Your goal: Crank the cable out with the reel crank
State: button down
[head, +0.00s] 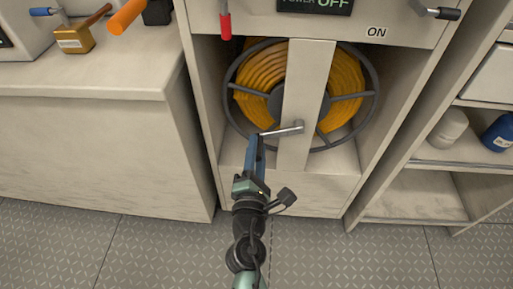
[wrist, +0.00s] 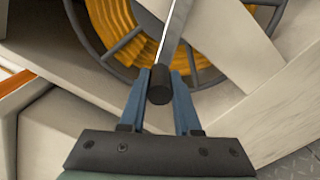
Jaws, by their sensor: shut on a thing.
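The reel (head: 373,92) is a dark round frame wound with yellow-orange cable (head: 262,72), set in an open cabinet bay behind a pale upright board (head: 305,85). The reel crank (head: 285,131) is a thin silver arm on the front of the board, pointing left from its hub. My gripper (head: 257,140) is at the crank's left end. In the wrist view its blue fingers (wrist: 160,80) are shut on the crank's black handle (wrist: 160,88), with the silver arm (wrist: 173,40) running up from it. The fingers hide part of the handle in the head view.
Above the bay are a red-tipped lever (head: 225,24), an OFF display (head: 315,5), an ON label and a black-handled lever (head: 440,12). Shelves at right hold white and blue bottles. The floor in front is clear.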

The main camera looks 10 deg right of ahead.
jog(key=c, duration=0.6)
grip_release()
jog(key=shift+s, duration=0.1)
jog(key=b+v, duration=0.1)
jog(key=v, duration=1.1)
jog(key=shift+s+a, duration=0.15)
jog(key=shift+s, duration=0.25)
